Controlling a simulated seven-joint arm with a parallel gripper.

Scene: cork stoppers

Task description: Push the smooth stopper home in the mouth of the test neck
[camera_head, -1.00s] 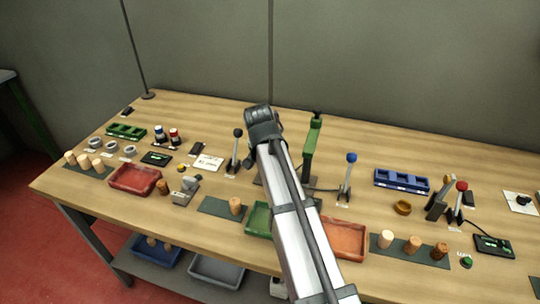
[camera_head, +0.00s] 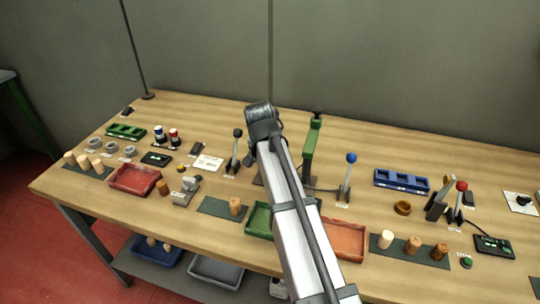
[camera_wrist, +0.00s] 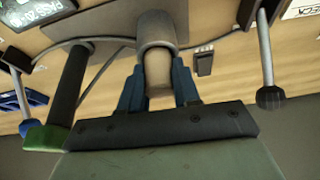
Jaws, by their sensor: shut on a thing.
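In the wrist view my gripper (camera_wrist: 157,77) has its blue fingers shut on a pale tan, smooth-looking stopper (camera_wrist: 158,68). The stopper's far end meets the rim of a grey, tube-like test neck (camera_wrist: 154,27). The stopper looks lined up with the mouth; I cannot tell how deep it sits. The neck stands on a grey plate. In the head view my arm hides the gripper, the held stopper and the neck.
A green press (camera_head: 310,145) stands close to my arm. A black-knobbed lever (camera_head: 235,150) and a blue-knobbed lever (camera_head: 347,178) flank it. A green tray (camera_head: 258,217) and an orange tray (camera_head: 345,240) lie in front. Several other stoppers stand on dark mats.

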